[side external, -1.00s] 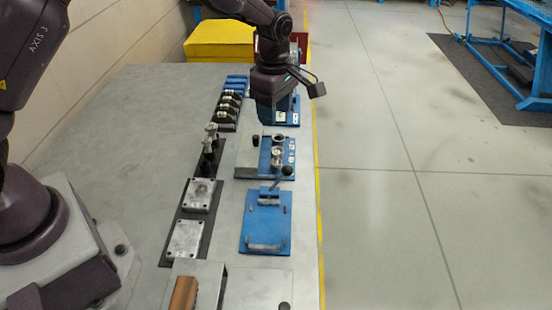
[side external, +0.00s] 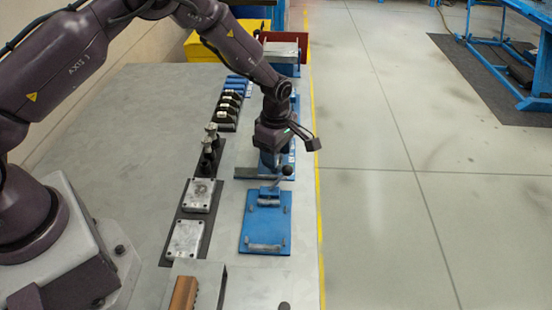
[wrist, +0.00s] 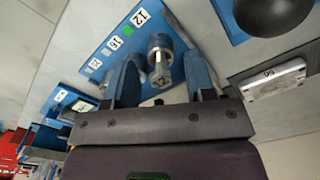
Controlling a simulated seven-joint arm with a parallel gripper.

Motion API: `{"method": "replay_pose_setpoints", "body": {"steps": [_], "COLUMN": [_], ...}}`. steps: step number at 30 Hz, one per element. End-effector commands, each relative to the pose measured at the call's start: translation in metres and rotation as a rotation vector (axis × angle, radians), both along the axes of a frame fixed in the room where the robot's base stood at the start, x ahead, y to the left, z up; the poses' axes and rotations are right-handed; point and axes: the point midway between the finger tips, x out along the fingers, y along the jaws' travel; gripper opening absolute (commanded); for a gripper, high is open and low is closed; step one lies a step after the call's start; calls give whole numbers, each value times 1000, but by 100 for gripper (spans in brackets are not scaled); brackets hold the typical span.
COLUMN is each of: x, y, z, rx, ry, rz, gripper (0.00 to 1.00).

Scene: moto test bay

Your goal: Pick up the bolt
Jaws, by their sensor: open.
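A shiny metal part that looks like the bolt (wrist: 160,50) shows in the wrist view, between the fingers of my gripper (wrist: 162,64). It is over a blue plate (wrist: 112,46) with numbered labels. My gripper is open, with one blue finger on either side of the bolt. I cannot tell whether either finger touches it. In the side view my gripper (side external: 272,160) is low over the blue station behind the lever fixture, and it hides the bolt there.
A blue lever fixture (side external: 252,228) stands just in front of my gripper, its dark ball knob (wrist: 270,12) close by in the wrist view. To the left are metal blocks (side external: 187,238) and upright dark posts (side external: 208,150) on a dark strip. The bench's left side is clear.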

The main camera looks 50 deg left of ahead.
Motion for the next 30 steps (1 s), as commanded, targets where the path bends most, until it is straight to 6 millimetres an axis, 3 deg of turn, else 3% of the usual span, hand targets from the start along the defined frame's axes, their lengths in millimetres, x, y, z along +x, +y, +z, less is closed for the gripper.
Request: {"method": "replay_pose_setpoints", "body": {"steps": [4,11,23,30], "x": [0,0,1,0], "y": [0,0,0,0], "z": [0,1,5,35], "rx": [0,0,1,1], "ry": [-1,0,-2,-4], "rz": [0,0,-1,-2], "gripper": [50,0,0,0]}}
